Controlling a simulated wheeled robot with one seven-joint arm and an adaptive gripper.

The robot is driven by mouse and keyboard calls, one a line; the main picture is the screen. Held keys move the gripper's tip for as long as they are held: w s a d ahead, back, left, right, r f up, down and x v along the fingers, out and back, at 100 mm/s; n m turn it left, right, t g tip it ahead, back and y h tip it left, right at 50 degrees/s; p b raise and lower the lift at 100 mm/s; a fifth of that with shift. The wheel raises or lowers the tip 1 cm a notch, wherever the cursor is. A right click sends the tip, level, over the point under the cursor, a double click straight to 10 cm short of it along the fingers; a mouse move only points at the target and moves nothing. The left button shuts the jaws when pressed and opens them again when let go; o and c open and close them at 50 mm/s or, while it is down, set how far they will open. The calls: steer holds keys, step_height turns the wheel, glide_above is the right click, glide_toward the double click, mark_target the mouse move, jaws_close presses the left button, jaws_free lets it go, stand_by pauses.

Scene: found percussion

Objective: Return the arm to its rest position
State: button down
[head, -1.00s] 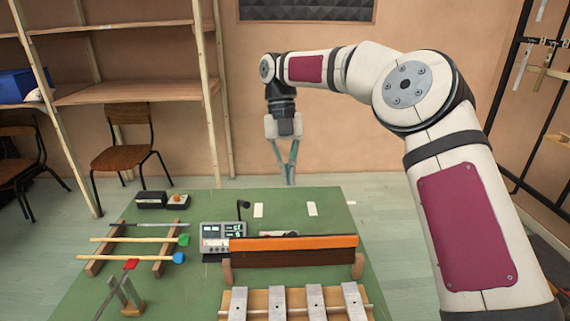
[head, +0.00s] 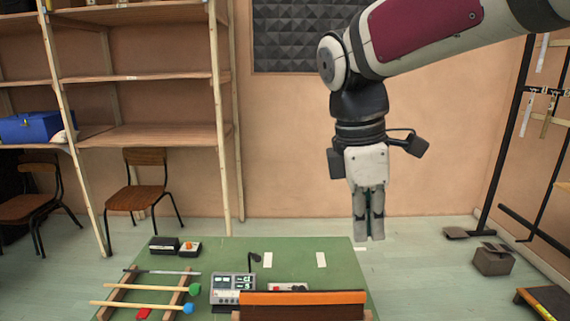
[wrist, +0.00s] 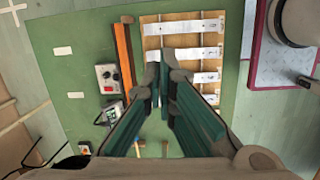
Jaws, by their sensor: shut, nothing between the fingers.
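My gripper (head: 369,238) is shut and empty. In the head view it hangs straight down, right of centre, above the back right part of the green table (head: 300,252). My arm comes in from the upper right and bends down at the wrist. In the wrist view my two teal-lined fingers (wrist: 160,95) point over the table, with their tips together and nothing between them. They appear in front of the metal-bar instrument (wrist: 190,32) from this angle.
An orange-topped wooden bar (head: 300,298) stands at the table's front. A grey meter box (head: 232,288) and mallets on a rack (head: 150,305) are left. Shelves (head: 150,136) and a chair (head: 145,195) stand behind left. A black metal rack (head: 510,130) is right.

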steer(key=s+d+f+m+t+y+p, duration=0.1)
steer(key=s+d+m+t, duration=0.1)
steer(key=s+m, duration=0.6)
steer(key=s+d+f+m+t+y+p, duration=0.1)
steer(key=s+d+m, duration=0.3)
steer(key=s+m, duration=0.5)
steer(key=shift+s+d+f+t+p, duration=0.25)
steer(key=shift+s+d+t+p, duration=0.15)
steer(key=shift+s, duration=0.1)
stand_by(0.7)
